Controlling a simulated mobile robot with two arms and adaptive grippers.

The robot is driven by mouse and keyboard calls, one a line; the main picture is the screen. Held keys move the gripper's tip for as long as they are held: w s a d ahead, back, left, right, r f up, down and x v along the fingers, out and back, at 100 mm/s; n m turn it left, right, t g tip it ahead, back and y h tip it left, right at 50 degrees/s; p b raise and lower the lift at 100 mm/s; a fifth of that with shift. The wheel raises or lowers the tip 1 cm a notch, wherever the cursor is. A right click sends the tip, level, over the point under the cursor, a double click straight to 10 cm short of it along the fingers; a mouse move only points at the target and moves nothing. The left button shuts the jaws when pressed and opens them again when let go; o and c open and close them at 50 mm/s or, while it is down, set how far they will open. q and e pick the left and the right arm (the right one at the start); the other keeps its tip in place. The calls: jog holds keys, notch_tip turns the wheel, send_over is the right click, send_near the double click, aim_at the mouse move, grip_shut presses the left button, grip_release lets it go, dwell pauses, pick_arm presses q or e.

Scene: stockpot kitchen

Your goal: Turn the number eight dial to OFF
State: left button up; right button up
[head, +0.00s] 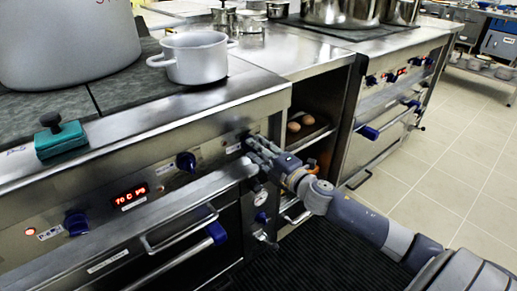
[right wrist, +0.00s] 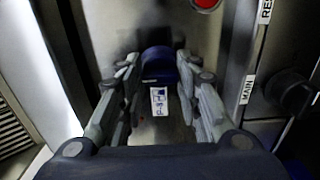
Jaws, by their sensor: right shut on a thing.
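My right gripper (head: 258,147) reaches the front control panel of the near stove, at the panel's right end. In the right wrist view its two fingers (right wrist: 158,72) stand on either side of a blue dial (right wrist: 160,60) and are shut on it. A small white label (right wrist: 159,101) sits beside this dial; its print is too blurred to read, so I cannot confirm the dial's number or setting. In the head view the fingers hide most of this dial. My left gripper is not in view.
Other blue dials (head: 186,162) and (head: 76,222) and a red display (head: 130,196) are on the same panel. Oven handles (head: 180,235) jut out below. A white pot (head: 195,58) and a teal block (head: 60,140) stand on top. Tiled floor (head: 455,150) is clear at right.

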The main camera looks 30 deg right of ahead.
jog(key=shift+a, duration=0.1)
jog(key=o, duration=1.1)
jog(key=shift+s+d, duration=0.15)
jog(key=shift+s, duration=1.85)
jog(key=shift+s+d, duration=0.2)
jog(key=shift+s, duration=1.8)
jog(key=shift+s+d, duration=0.15)
jog(key=shift+s, duration=1.85)
